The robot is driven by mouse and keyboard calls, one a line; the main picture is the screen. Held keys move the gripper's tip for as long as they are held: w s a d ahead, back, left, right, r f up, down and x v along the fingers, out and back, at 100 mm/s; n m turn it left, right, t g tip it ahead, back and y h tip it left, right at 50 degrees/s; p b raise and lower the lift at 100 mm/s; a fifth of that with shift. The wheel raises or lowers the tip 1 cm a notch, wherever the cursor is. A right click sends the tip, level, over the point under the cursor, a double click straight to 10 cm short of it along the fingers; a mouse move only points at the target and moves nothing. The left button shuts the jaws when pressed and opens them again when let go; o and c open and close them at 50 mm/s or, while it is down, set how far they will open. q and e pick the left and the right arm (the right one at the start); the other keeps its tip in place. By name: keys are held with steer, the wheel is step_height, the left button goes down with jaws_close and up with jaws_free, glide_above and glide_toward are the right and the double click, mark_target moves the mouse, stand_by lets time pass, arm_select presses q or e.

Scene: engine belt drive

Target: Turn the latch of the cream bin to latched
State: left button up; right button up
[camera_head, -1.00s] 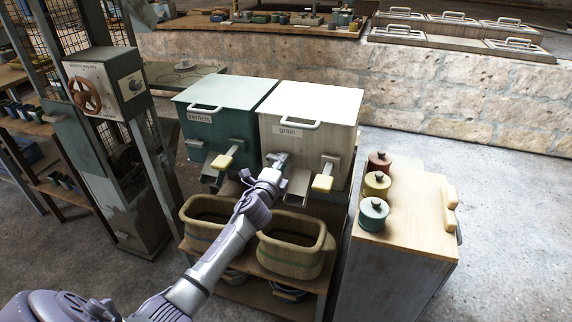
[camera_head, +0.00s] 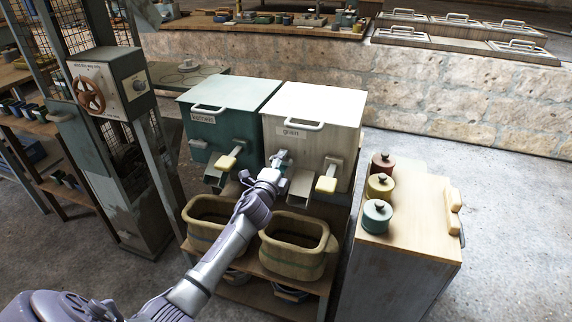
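The cream bin (camera_head: 336,141) with a "grain" label stands beside the teal bin on a wooden stand. Its white lid (camera_head: 317,103) is down. My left gripper (camera_head: 280,157) is at the lower left of the cream bin's front, beside its chute. The gripper covers the spot where the latch would be, so the latch and its position cannot be made out. The fingers are too small and overlapped to tell whether they are open or shut. My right gripper is not in view.
The teal bin (camera_head: 225,117) is on the left. A cabinet (camera_head: 410,222) with three lidded jars (camera_head: 377,213) stands close on the right.

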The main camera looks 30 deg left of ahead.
arm_select(q)
steer(key=shift+d, duration=0.2)
steer(key=shift+s+d+f, duration=0.1)
steer(key=shift+s+f, duration=0.05)
steer(key=shift+s, duration=0.05)
steer(key=v, duration=1.1)
steer(key=shift+s, duration=0.25)
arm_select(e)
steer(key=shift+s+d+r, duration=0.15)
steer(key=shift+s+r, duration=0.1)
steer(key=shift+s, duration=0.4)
